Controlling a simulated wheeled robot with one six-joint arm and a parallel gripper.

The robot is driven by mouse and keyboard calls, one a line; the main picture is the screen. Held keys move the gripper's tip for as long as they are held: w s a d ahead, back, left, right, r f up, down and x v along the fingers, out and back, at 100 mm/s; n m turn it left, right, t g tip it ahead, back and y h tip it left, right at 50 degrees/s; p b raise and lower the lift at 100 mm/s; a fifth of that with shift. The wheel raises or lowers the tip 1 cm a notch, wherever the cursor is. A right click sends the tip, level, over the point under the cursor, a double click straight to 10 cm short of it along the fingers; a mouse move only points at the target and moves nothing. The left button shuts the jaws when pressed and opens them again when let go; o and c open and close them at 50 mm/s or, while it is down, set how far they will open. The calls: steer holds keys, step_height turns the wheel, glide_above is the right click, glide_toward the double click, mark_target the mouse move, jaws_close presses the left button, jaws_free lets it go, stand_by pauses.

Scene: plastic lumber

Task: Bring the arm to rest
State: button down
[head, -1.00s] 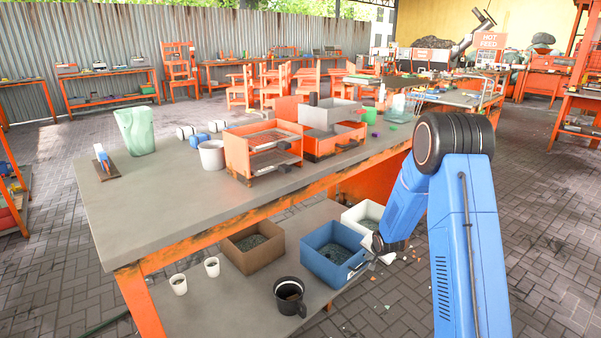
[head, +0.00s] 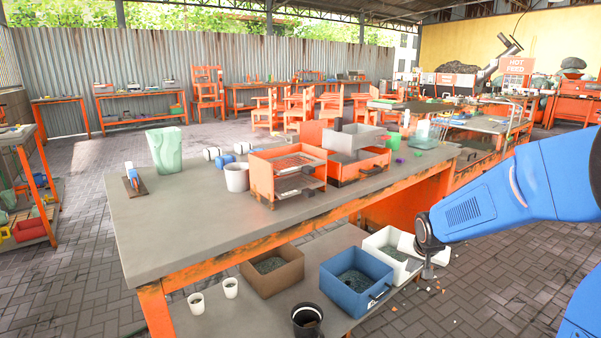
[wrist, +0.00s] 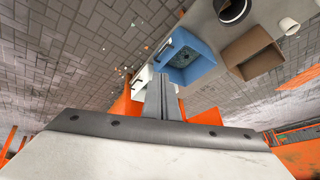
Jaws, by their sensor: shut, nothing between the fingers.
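My blue arm (head: 520,190) reaches in from the right in the head view, with its end near the right end of the workbench's lower shelf. My gripper (head: 428,272) points down beside the white bin (head: 410,270) there, small and partly unclear. In the wrist view my gripper (wrist: 163,90) shows as grey fingers together, with nothing between them. The blue bin (wrist: 195,62) and the brown bin (wrist: 250,55) appear beyond the fingertips.
The workbench (head: 170,230) holds orange racks (head: 262,180), a white bucket (head: 236,178) and a green container (head: 165,150). The blue bin (head: 350,295), brown bin (head: 285,280) and cups (head: 197,303) stand on the lower shelf. Scraps lie on the floor at right, which is otherwise clear.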

steer(key=s+a+r+n, duration=0.1)
steer(key=s+r, duration=0.2)
steer(key=s, duration=0.8)
steer(key=s+a+r+n+g, duration=0.1)
steer(key=s+a+r+n, duration=0.1)
steer(key=s, duration=1)
steer(key=s+a+r+n+y, duration=0.1)
steer(key=s+r, duration=0.3)
steer(key=s, duration=0.7)
steer(key=shift+s+a+r+n, duration=0.2)
steer(key=shift+a+n, duration=0.15)
steer(key=shift+n, duration=0.25)
